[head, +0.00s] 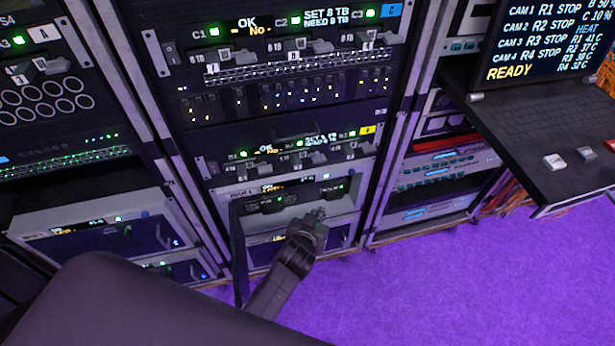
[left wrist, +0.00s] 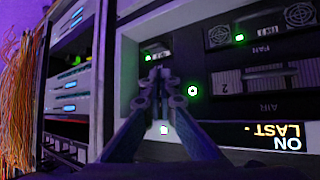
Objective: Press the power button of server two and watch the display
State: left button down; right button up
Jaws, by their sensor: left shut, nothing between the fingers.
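A grey server unit (head: 285,215) sits low in the middle rack, with a small lit display (head: 268,187) on its upper left. My left gripper (head: 319,212) is shut and empty, with its tips in front of this unit's face. In the left wrist view, the left gripper (left wrist: 158,74) points at the panel. A round green-ringed button (left wrist: 192,91) is just right of the tips. Contact with the panel cannot be told. A display (left wrist: 287,136) with white and orange text, including "LAST", is at lower right. Which unit is server two is unclear. My right gripper is out of view.
A dark upright panel (head: 239,245) stands out at the unit's left edge, close to my left arm. A pull-out keyboard shelf (head: 545,135) is on the right. The purple floor (head: 450,285) is clear. Orange cables (left wrist: 18,100) hang at the left wrist view's left edge.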

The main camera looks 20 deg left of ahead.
pick_arm(q)
jog(key=w+a+b, duration=0.1)
jog(key=w+a, duration=0.4)
jog(key=w, duration=0.2)
jog(key=shift+w, duration=0.2)
jog(key=shift+w+a, duration=0.1)
jog(key=shift+a, duration=0.05)
dwell(1.4)
jog(key=shift+w+a, duration=0.2)
jog(key=shift+w, duration=0.05)
jog(key=shift+w+a, duration=0.2)
jog(key=shift+w, duration=0.15)
dwell(0.9)
jog(key=shift+s, duration=0.1)
jog(key=shift+s+d+p, duration=0.3)
jog(key=shift+s+d, duration=0.2)
jog(key=shift+s, duration=0.1)
